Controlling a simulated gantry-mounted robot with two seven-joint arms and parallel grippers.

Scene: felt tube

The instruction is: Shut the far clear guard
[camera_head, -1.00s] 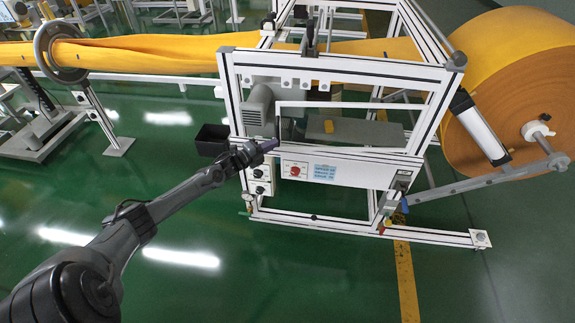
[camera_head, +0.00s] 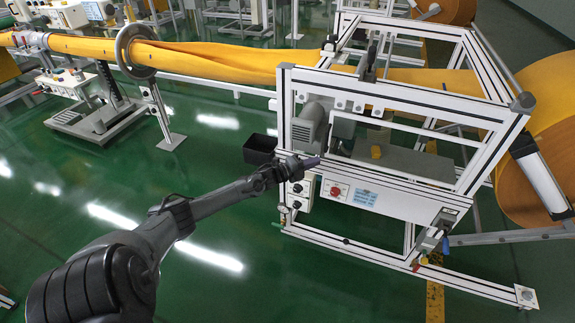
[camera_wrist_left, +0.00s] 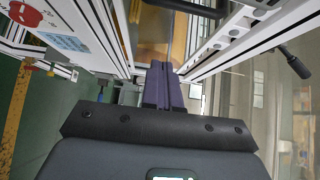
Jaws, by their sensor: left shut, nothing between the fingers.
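The machine's white frame (camera_head: 400,98) stands right of centre in the head view. I cannot pick out a clear guard there for sure. In the left wrist view, a see-through area (camera_wrist_left: 270,110) lies right of white rails, with a black handle (camera_wrist_left: 295,62) at its upper right; I cannot tell whether this is the far guard. My left gripper (camera_head: 312,162) is at the machine's front left, by the upper edge of the control panel. Its purple fingers (camera_wrist_left: 164,86) are together and empty, pointing between white rails. My right gripper is out of view.
The front panel has a red knob (camera_head: 335,191) and a label. A grey motor (camera_head: 307,127) and a yellow block (camera_head: 376,152) are inside the frame. A black bin (camera_head: 260,149) is at its left. Yellow felt (camera_head: 215,62) runs behind. Green floor in front is clear.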

